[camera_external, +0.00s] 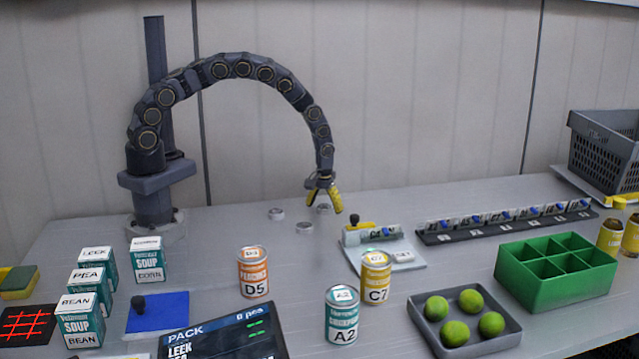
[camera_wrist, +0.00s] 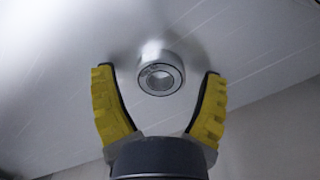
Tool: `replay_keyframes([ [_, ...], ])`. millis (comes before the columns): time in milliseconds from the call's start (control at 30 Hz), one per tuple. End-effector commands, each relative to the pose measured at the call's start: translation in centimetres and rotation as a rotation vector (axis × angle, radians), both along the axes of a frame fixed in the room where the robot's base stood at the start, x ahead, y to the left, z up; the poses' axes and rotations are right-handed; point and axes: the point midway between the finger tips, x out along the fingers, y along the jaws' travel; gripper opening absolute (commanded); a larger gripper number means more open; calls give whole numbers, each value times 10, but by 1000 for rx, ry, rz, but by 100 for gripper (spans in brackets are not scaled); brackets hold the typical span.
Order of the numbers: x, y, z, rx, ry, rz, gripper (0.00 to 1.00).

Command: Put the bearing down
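My gripper (camera_external: 325,206) has yellow fingers and hangs from the arched arm over the table, behind the cans. In the wrist view its two fingers (camera_wrist: 158,72) are spread apart, with nothing between them in contact. A small silver ring-shaped bearing (camera_wrist: 161,77) shows between the fingertips, with a gap on each side. In the external view a small silver ring (camera_external: 323,209) shows at the gripper, partly behind a finger. The exact height between fingertips and bearing is hard to tell.
A pale board (camera_external: 405,262) with a yellow block lies right of the gripper. A dark labelled rack (camera_external: 440,238), a green divided box (camera_external: 556,290) and a grey tray of limes (camera_external: 499,345) are farther right. Cans, such as the orange one (camera_external: 253,272), stand in front.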

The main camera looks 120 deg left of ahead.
Motion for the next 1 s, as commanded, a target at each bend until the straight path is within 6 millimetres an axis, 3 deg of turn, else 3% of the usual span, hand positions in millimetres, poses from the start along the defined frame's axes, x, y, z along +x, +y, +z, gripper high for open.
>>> replay_keyframes([
  [267,0,0,6,2,1,-1,74],
  [800,0,0,107,2,-2,0,74],
  [1000,0,0,122,2,0,-1,74],
])
